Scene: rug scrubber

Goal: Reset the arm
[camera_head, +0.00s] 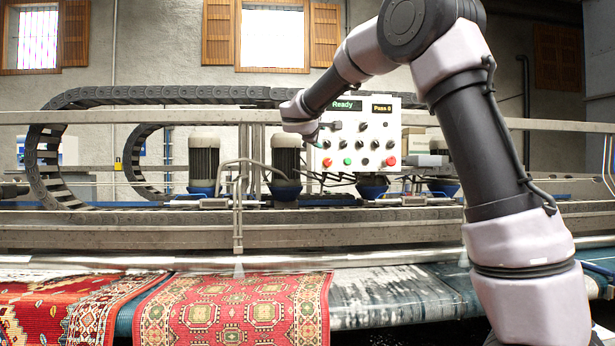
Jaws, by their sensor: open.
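My arm rises from the lower right and bends down to the left. Its wrist ends in front of the left side of the white control panel (375,159). My gripper (316,139) is open, small in this view, and holds nothing that I can see. Whether it touches the panel cannot be told. The panel has a green display reading "Ready" (346,105) and a smaller one reading "Pass 0" (382,108). Below them are several black knobs, a green button (348,161) and red buttons (390,161). The wrist hides part of the panel's left edge.
Two patterned red rugs (240,310) lie on the bed in front.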

